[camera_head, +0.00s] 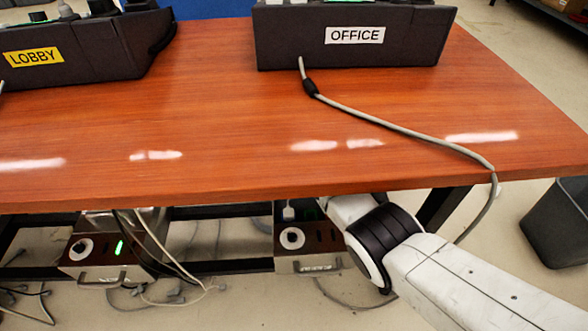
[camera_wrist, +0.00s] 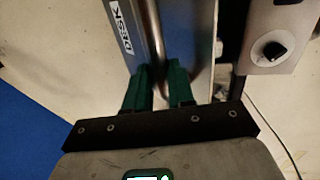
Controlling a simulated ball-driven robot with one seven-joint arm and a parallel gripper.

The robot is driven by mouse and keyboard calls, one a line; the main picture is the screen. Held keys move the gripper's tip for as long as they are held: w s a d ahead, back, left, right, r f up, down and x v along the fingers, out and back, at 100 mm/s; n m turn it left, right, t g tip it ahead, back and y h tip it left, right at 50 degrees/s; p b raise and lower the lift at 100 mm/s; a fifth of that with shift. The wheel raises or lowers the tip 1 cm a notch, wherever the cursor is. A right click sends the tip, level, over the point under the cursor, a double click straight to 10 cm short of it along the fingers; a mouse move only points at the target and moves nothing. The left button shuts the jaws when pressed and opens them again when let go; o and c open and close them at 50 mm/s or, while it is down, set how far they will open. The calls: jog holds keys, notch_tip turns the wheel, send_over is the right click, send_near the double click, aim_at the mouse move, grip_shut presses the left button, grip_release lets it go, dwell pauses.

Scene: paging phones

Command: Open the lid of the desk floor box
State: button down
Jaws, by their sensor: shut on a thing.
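In the wrist view, my gripper (camera_wrist: 163,68) has its green fingers shut on a rounded metal bar (camera_wrist: 150,30) that runs along a grey panel (camera_wrist: 115,25). The bar sits between the two fingers. A second grey face shows just right of the bar; I cannot tell how far open the lid is. In the head view my gripper is hidden under the table, and no DESK label shows.
The wooden table (camera_head: 220,130) covers my forearm's reach. Two boxes with round knobs, left (camera_head: 103,270) and middle (camera_head: 300,262), stand below it among loose cables. LOBBY (camera_head: 95,58) and OFFICE (camera_head: 400,50) units sit on top. A dark bin (camera_head: 556,232) stands right.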

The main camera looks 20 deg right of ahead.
jog(key=shift+s+f, duration=0.2)
jog(key=shift+f, duration=0.25)
jog(key=c, duration=1.3)
grip_release()
jog(key=shift+f, duration=0.1)
jog(key=o, duration=0.3)
jog(key=shift+w+r, duration=0.15)
jog(key=shift+r, duration=0.1)
jog(key=shift+o, duration=0.2)
